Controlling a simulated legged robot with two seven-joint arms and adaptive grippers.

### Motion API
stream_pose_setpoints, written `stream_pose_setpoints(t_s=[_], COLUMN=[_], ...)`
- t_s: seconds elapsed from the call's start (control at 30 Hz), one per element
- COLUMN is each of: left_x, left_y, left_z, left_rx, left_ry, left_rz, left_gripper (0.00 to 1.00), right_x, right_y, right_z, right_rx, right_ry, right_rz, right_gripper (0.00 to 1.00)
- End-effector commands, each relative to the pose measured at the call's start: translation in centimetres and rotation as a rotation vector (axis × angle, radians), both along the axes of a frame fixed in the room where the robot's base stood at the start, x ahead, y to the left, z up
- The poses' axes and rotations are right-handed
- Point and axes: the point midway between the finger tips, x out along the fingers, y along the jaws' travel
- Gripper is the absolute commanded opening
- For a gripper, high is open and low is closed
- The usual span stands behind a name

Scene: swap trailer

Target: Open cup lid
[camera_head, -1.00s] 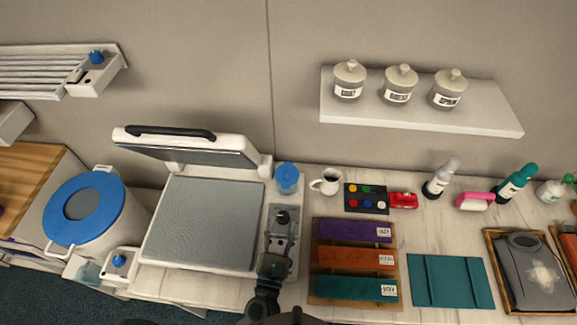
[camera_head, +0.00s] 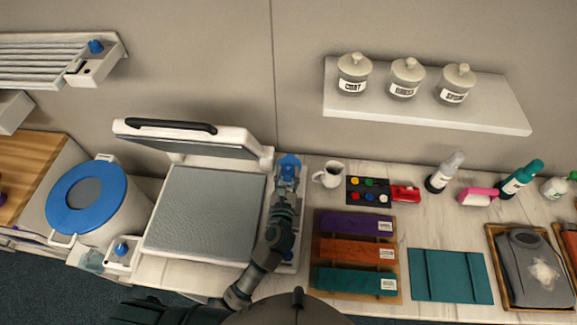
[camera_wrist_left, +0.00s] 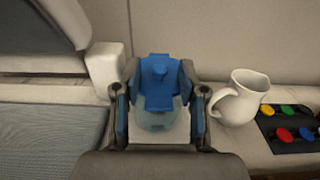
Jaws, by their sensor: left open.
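The cup is a clear, pale container with a blue lid (camera_head: 289,159), standing on the counter beside the press, near the wall. In the left wrist view the blue lid (camera_wrist_left: 159,84) has a raised knob, and the translucent cup body (camera_wrist_left: 158,121) shows below it. My left gripper (camera_head: 287,174) is at the cup in the head view. In the left wrist view my left gripper (camera_wrist_left: 160,104) is open, with one finger on each side of the cup. Whether the fingers touch it is hard to tell. My right gripper is not in view.
An open heat press (camera_head: 205,210) stands left of the cup. A white mug (camera_head: 328,174) stands close on the right, with a paint palette (camera_head: 368,191) beyond it. A rack of coloured cloths (camera_head: 354,253) lies right of my arm. A shelf with jars (camera_head: 425,112) hangs above.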

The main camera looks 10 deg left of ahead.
Motion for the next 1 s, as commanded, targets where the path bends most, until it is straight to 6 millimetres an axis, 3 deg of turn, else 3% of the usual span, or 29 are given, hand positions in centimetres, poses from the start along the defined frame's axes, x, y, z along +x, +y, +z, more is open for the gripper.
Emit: stream_pose_setpoints(t_s=[0.2,0.5,0.67,1.0], left_x=[2.0,2.2,2.2,2.2], left_y=[0.0,0.0,0.0,0.0], left_z=[0.0,0.0,0.0,0.1], left_rx=[-0.001,0.000,0.000,0.000], left_ry=[0.000,0.000,0.000,0.004], left_rz=[0.000,0.000,0.000,-0.001], left_gripper=[0.41,0.41,0.01,0.00], right_x=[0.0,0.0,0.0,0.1], right_y=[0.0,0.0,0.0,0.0], right_z=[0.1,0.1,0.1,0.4], right_rx=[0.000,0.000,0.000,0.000], right_ry=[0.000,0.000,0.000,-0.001], right_rz=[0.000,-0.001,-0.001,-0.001], right_gripper=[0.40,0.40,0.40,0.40])
